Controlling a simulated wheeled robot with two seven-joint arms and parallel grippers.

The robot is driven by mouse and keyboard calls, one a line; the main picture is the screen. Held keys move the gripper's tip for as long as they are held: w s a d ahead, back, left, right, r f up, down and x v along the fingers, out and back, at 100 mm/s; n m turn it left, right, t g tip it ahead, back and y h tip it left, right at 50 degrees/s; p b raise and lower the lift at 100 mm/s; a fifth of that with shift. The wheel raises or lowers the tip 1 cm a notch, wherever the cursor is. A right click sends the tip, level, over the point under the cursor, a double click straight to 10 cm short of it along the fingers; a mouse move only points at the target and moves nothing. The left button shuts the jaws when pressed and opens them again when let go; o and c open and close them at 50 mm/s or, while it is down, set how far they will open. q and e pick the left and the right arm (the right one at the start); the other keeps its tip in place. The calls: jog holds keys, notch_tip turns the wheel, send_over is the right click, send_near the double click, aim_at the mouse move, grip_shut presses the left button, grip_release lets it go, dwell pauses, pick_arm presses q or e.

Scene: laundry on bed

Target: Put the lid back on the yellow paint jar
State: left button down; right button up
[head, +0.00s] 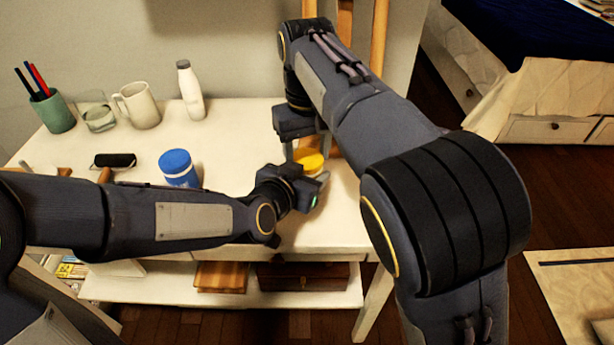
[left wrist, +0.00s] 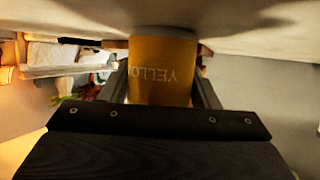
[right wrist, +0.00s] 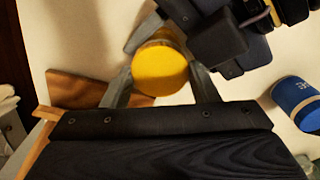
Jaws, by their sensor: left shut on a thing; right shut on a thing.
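The yellow paint jar (left wrist: 162,72) stands on the white table, its lettering upside down in the left wrist view. My left gripper (head: 318,184) is shut around the jar's body from the side. The yellow lid (right wrist: 160,70) is a round disc between the fingers of my right gripper (right wrist: 161,85), which is shut on it from above. The lid also shows in the head view (head: 308,160), between both grippers. The lid is over the jar; whether it sits flush on the rim I cannot tell, since the jar's top is hidden.
A blue-lidded jar (head: 180,168) stands left of my left gripper. Wooden easel legs (head: 379,35) stand behind my right arm.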

jog(key=o, duration=1.1)
jog(key=shift+o, duration=0.2)
